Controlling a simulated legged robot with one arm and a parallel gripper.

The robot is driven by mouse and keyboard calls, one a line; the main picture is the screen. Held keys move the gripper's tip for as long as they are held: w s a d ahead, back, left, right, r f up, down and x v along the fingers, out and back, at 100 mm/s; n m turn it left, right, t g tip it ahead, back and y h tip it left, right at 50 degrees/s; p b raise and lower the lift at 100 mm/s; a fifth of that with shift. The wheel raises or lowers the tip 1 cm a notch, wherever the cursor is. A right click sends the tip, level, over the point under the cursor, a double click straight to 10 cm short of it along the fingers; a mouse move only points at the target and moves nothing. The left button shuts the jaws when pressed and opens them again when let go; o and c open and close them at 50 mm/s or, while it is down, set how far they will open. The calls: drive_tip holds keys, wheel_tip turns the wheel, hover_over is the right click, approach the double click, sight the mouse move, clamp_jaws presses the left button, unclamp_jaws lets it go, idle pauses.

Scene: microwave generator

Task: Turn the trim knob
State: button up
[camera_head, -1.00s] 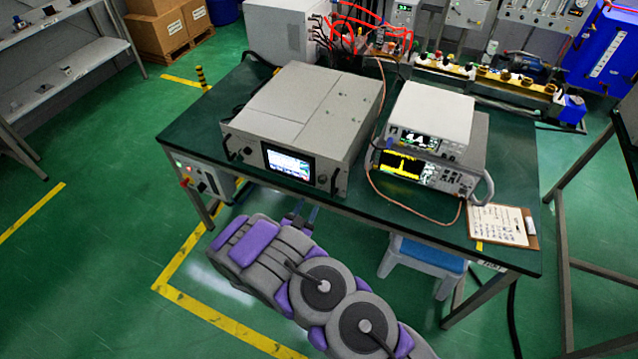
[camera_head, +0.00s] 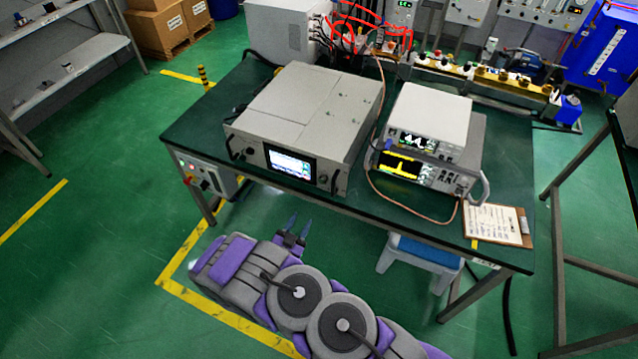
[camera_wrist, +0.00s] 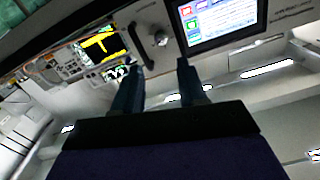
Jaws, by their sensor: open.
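The grey generator box (camera_head: 305,115) stands on the green table, with a lit screen (camera_head: 290,163) on its front. A small knob (camera_head: 323,179) sits just right of the screen in the head view. In the wrist view, which looks turned over, the silvery knob (camera_wrist: 160,39) lies between the screen (camera_wrist: 215,18) and a dark handle (camera_wrist: 140,46). My gripper (camera_head: 298,228) is below and in front of the table edge, apart from the box. In the wrist view my gripper (camera_wrist: 163,70) is open and empty, its fingertips just below the knob in the picture.
A white instrument (camera_head: 432,112) is stacked on another with a yellow trace, right of the generator. An orange cable (camera_head: 375,190) loops across the tabletop. A clipboard (camera_head: 497,224) lies at the right edge. A blue-topped stool (camera_head: 425,252) stands under the table (camera_head: 215,105).

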drive_tip(key=shift+p+v, duration=1.25)
drive_tip(key=shift+v, duration=0.8)
drive_tip(key=shift+p, duration=0.4)
drive_tip(key=shift+s+a, duration=0.1)
drive_tip(key=p+v, duration=0.1)
drive_tip(key=v, duration=1.6)
drive_tip(key=shift+s, duration=0.1)
